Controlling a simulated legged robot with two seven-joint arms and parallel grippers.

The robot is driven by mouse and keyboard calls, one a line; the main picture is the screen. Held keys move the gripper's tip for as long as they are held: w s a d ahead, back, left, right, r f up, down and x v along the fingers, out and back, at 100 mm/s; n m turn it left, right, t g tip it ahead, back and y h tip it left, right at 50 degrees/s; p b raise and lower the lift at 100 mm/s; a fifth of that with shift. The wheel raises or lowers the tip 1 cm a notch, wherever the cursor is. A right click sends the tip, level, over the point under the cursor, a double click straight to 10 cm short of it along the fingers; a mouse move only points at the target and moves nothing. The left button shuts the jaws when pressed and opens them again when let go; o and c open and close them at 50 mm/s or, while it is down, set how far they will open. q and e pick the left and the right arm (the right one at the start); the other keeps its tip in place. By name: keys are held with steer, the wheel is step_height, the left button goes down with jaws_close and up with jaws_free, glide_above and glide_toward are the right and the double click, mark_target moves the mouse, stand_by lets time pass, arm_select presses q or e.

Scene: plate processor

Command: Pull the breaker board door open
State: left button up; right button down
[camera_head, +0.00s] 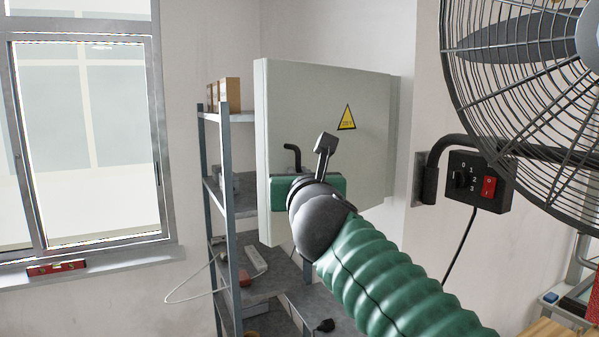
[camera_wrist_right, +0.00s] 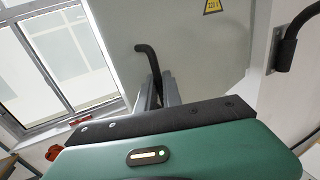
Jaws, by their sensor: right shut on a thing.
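The breaker board door (camera_head: 325,120) is a pale grey panel with a yellow 220 V warning triangle (camera_head: 347,117). Its left edge looks nearer to me than its right edge, so it appears swung out from the wall. A black bent handle (camera_head: 292,152) is on its left part. My right gripper (camera_wrist_right: 163,92) is shut on the handle; its fingers sit around the lower part in the right wrist view, and the bent top (camera_wrist_right: 147,55) sticks out. My left gripper is not in view.
A metal shelf rack (camera_head: 228,190) with boxes and cables stands behind and left of the door. A large caged fan (camera_head: 530,90) and its switch box (camera_head: 478,182) are at the right, near my right arm. A window (camera_head: 85,140) is at the left.

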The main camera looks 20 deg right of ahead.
steer(key=shift+s+d+r, duration=0.15)
steer(key=shift+s+d, duration=0.05)
steer(key=shift+s, duration=0.05)
steer(key=shift+w+a, duration=0.15)
steer(key=shift+w, duration=0.05)
steer(key=c, duration=1.8)
jaws_free()
steer(key=shift+s, duration=0.1)
steer(key=shift+s, duration=0.1)
steer(key=b+v, duration=0.6)
steer(key=v, duration=0.2)
steer(key=b+v, duration=0.6)
steer(key=v, duration=0.2)
steer(key=shift+s, duration=0.4)
